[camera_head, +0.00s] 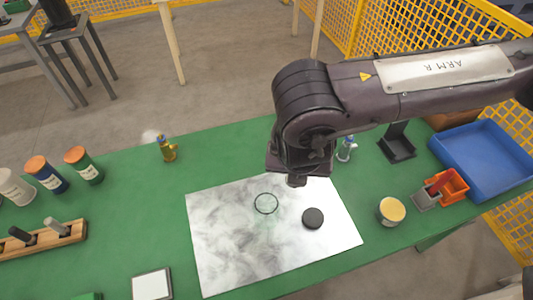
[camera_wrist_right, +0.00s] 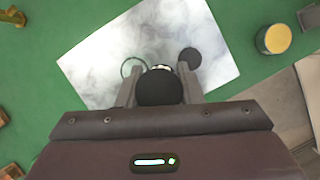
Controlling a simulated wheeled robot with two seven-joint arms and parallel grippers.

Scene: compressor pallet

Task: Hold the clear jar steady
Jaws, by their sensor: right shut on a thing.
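My right gripper (camera_wrist_right: 160,82) is over the pale marbled sheet (camera_head: 225,255), its fingers closed around a dark round thing (camera_wrist_right: 158,89). A light rim shows at its far edge. Seen from above, I cannot tell whether this is the clear jar. In the head view my right gripper (camera_head: 297,182) is above the sheet's back edge, and its wrist hides what it holds. A thin dark ring (camera_head: 266,203) shows on the sheet, left of the gripper. A flat black disc (camera_head: 313,218) lies right of the ring. My left gripper is not in view.
A yellow-topped tin (camera_head: 391,210), an orange bin (camera_head: 450,185) and a blue tray (camera_head: 485,160) stand to the right. A brass-coloured item (camera_head: 167,149) is at back left. Several orange-lidded jars and a wooden rack (camera_head: 42,241) stand at far left. Green table around the sheet is mostly clear.

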